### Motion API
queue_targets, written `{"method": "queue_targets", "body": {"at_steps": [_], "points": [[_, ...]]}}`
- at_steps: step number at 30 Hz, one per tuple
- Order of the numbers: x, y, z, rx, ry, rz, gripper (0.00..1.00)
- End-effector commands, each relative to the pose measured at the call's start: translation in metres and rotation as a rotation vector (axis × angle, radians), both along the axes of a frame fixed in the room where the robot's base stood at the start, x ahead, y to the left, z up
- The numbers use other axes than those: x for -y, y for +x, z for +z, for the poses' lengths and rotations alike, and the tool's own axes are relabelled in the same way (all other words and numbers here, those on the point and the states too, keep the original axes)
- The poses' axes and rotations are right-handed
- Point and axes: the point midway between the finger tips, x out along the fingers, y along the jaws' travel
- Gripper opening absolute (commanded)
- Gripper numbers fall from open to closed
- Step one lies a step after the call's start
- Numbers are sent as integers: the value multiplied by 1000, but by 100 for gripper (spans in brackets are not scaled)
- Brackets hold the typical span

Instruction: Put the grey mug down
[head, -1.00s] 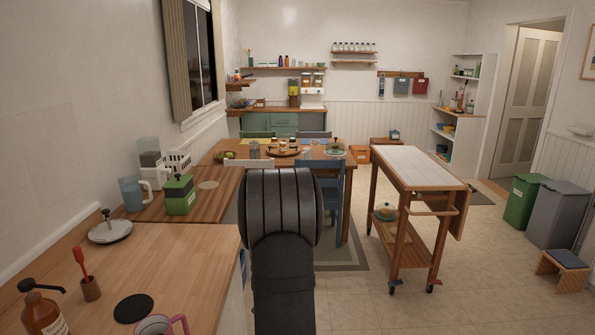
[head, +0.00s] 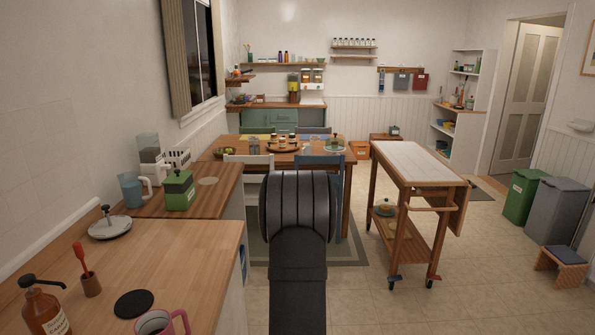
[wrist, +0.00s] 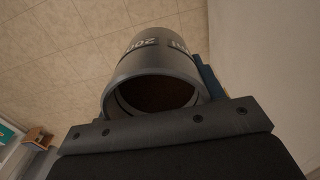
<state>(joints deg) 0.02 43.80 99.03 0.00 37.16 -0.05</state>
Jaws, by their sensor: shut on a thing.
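In the wrist view, the grey mug (wrist: 158,62) fills the upper middle, with pale lettering on its side and its round open end towards the camera. Its inside looks dark. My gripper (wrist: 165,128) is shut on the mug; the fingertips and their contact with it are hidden. Tiled floor shows behind the mug. In the head view, my own arm stands in the middle and hides both gripper and mug.
A trolley (head: 408,163) with a bare pale top stands at right. The dining table (head: 343,170) is behind my arm.

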Motion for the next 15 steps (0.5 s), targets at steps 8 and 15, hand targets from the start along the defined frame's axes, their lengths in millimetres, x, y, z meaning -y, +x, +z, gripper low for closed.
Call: {"method": "queue_targets", "body": {"at_steps": [8,15], "points": [[0,0,0,1,0,0,26],[-5,3,6,2,0,9,26]]}}
